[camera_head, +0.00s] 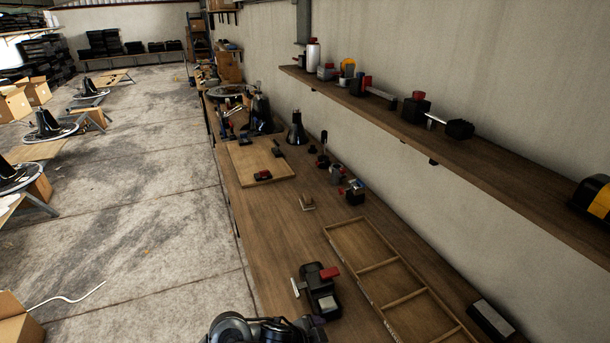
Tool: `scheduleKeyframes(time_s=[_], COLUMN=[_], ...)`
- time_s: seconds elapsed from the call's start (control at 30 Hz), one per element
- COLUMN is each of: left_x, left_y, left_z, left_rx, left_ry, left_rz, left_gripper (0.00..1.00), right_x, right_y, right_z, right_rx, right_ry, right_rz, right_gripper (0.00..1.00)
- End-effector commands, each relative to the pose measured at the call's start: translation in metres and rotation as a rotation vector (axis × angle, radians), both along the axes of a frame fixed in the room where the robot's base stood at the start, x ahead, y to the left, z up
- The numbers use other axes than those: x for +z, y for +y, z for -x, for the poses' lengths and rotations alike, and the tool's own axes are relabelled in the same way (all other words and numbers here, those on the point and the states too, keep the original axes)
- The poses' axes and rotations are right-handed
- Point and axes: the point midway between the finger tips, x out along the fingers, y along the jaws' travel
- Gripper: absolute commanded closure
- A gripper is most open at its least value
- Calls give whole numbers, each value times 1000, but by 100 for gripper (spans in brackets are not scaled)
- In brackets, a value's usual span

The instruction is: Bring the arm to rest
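A dark, rounded, jointed shape (265,330) shows at the bottom edge, cut off by the frame. It looks like part of one of my arms, but I cannot tell which arm. No gripper fingers show clearly on it. I do not make out a left or right gripper anywhere in this view. A black device (318,296) with a red part and a light bar sits on the wooden workbench (265,220) just beyond the dark shape.
A divided wooden tray (360,265) lies along the bench's right side. A wooden board (250,165) with small tools lies farther back. A wall shelf (460,150) holds several items above. The bench's middle is mostly clear. Concrete floor (150,200) lies left.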

Motion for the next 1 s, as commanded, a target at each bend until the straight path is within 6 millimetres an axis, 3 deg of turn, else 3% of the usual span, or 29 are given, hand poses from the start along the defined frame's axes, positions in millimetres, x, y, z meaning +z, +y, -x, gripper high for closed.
scheduleKeyframes(time_s=[0.13, 0.27, 0.47, 0.6, 0.7, 1.0], left_x=[-6, -10, -26, -39, -45, -49], left_y=[-3, 22, 98, 158, 192, 263], left_z=[28, 48, 96, 143, 176, 269], left_rx=[139, 310, 607, 792, 888, 1088], left_ry=[-44, -44, 44, 150, 225, 425], left_rz=[82, 109, 72, 8, -36, -146], left_gripper=[3, 3, 3, 3, 3, 3], right_x=[0, 0, 0, 0, 0, 0], right_y=[0, 0, 0, 0, 0, 0], right_z=[0, 0, 0, 0, 0, 0], right_rx=[0, 0, 0, 0, 0, 0], right_ry=[0, -1, -1, -1, -1, -1], right_rz=[0, 0, 0, 0, 0, 0], right_gripper=[40, 40, 40, 40, 40, 40])
